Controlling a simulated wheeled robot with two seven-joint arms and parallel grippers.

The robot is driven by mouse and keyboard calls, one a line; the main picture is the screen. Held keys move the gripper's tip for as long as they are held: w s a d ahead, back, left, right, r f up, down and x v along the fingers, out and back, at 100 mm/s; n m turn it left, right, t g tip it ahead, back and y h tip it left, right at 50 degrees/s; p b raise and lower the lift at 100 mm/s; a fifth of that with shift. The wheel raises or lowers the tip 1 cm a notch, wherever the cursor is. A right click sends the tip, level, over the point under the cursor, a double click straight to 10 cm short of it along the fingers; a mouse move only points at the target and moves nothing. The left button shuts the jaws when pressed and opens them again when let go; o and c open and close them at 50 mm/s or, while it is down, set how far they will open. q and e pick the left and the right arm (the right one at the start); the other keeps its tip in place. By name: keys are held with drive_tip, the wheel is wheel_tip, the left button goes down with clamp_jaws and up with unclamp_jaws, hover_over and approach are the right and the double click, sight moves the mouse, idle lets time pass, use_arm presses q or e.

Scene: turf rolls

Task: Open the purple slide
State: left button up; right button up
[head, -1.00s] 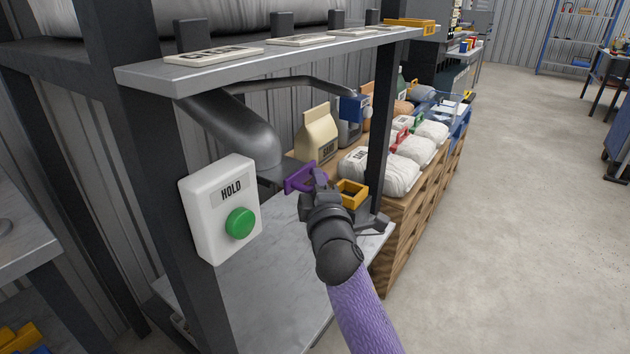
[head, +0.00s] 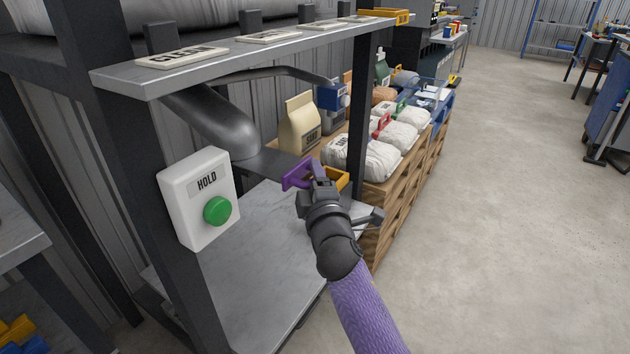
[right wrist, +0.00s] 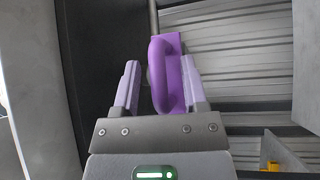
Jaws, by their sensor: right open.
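The purple slide's handle (head: 297,174) is at the end of a flat dark grey plate (head: 268,160) that sticks out to the right from under the fat grey pipe (head: 220,125). My right gripper (head: 317,176) is at the handle, its arm coming in from the lower right. In the right wrist view the purple handle (right wrist: 168,75) stands between the two open fingers, nearer the right finger, with a gap to the left one. I cannot tell whether the right finger touches it. My left gripper is not in view.
A white HOLD box (head: 200,198) with a green button is on the near dark post. A yellow-orange part (head: 343,179) is just behind my right gripper. White sacks (head: 360,157) and a paper bag (head: 299,124) stand beyond. The grey bench top (head: 250,245) below is clear.

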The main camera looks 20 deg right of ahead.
drive_tip(key=shift+s, duration=0.35)
drive_tip(key=s+a+f+p, duration=0.1)
drive_tip(key=s+p, duration=0.2)
drive_tip(key=s, duration=0.6)
drive_tip(key=shift+a+f, duration=0.15)
drive_tip(key=shift+f, duration=0.1)
